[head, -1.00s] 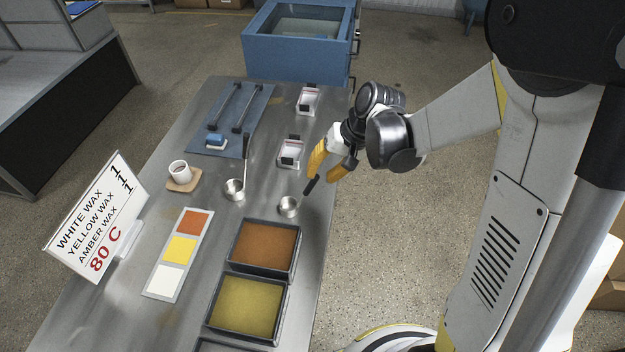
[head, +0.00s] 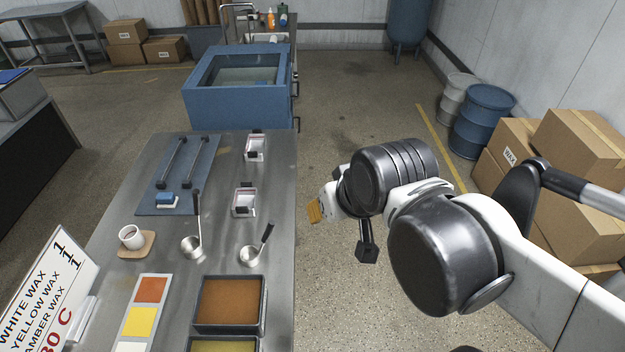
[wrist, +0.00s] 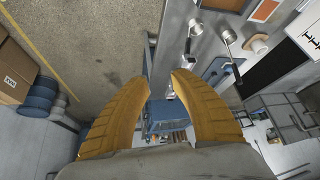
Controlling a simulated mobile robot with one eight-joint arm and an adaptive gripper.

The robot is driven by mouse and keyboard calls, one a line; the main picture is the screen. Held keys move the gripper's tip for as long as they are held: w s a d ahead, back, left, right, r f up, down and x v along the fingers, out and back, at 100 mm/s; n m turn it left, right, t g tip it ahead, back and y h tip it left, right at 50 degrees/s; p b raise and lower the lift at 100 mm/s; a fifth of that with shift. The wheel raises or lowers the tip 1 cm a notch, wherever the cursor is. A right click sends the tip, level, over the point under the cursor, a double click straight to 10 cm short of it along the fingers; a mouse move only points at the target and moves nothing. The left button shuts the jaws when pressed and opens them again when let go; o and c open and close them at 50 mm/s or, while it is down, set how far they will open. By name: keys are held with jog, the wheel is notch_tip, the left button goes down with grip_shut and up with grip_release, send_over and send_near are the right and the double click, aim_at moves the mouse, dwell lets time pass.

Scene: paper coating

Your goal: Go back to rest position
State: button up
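My gripper (head: 314,212) is in the air to the right of the metal table (head: 222,157), over the floor. In the head view only a yellow finger shows beyond the wrist. In the wrist view its two yellow fingers (wrist: 160,80) stand apart with nothing between them. My gripper is clear of the table and everything on it.
On the table are a small ladle (head: 250,256), a larger ladle (head: 192,247), a cup (head: 131,237), a blue mat (head: 160,209) and an amber wax tray (head: 262,323). A blue tank (head: 240,108) stands behind. Boxes (head: 577,145) and a blue drum (head: 483,120) stand right.

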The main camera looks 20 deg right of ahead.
jog(key=shift+s+d+r+t, duration=0.1)
jog(key=shift+s+d+t, duration=0.2)
jog(key=shift+s, duration=0.25)
notch_tip(320, 180, down, 10)
jog(key=b, duration=1)
jog(key=shift+f, duration=0.2)
